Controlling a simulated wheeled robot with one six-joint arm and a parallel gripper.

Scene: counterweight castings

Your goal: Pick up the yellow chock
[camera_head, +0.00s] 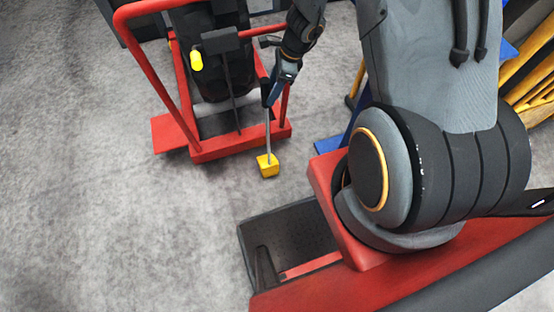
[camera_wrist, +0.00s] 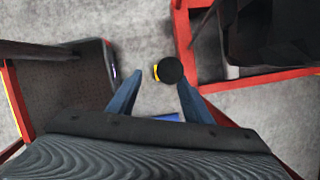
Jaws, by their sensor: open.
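The yellow chock (camera_head: 267,166) is a small block on the grey floor in front of a red-framed cart. A thin grey rod rises from it to a black knob, which sits close to my gripper (camera_head: 273,94). In the wrist view the round black knob (camera_wrist: 170,70) covers most of the chock, and a sliver of yellow (camera_wrist: 156,72) shows at its left. My gripper (camera_wrist: 160,80) is open there, one blue finger on each side of the knob's near edge. The knob lies just beyond the fingertips; I cannot tell whether they touch it.
The red cart frame (camera_head: 235,146) stands right behind the chock, with a tall red rail (camera_head: 150,75) at its left. It carries a dark bulky load with a small yellow part (camera_head: 196,61). Yellow bars (camera_head: 535,75) are at the far right. The floor at left is clear.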

